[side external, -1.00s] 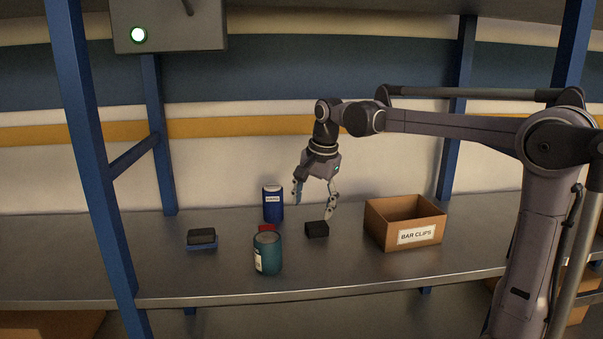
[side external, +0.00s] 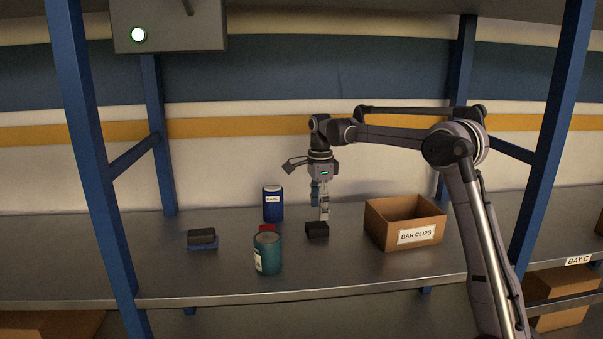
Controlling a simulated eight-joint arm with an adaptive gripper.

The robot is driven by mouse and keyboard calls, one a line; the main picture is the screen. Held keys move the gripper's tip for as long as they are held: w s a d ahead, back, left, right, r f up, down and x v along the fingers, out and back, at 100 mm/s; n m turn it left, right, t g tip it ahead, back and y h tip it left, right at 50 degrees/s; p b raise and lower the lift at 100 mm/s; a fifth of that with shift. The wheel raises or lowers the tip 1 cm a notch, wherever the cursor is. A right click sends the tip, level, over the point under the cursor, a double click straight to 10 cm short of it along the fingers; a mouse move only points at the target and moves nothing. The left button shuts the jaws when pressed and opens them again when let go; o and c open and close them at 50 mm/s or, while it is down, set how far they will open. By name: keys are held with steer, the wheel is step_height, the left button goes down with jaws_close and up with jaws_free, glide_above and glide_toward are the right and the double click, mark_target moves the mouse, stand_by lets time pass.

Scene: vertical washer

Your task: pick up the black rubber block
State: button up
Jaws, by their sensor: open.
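The black rubber block (side external: 317,230) sits on the metal shelf, between the teal can and the cardboard box. My gripper (side external: 319,212) is open and points straight down, just above and behind the block. From this side the fingers overlap, so the gap between them is hard to see. I cannot tell whether a fingertip touches the block. A second dark block (side external: 201,236) lies on a blue base at the left of the shelf.
A blue labelled can (side external: 273,205) stands further back. The open box marked BAR CLIPS (side external: 440,218) is at the right. Blue posts (side external: 95,150) frame the shelf.

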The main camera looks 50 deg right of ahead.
mark_target(317, 225)
steer(key=shift+w+f, duration=0.15)
steer(key=shift+f, duration=1.35)
steer(key=shift+w+f, duration=0.1)
steer(key=shift+f, duration=1.4)
steer(key=c, duration=1.3)
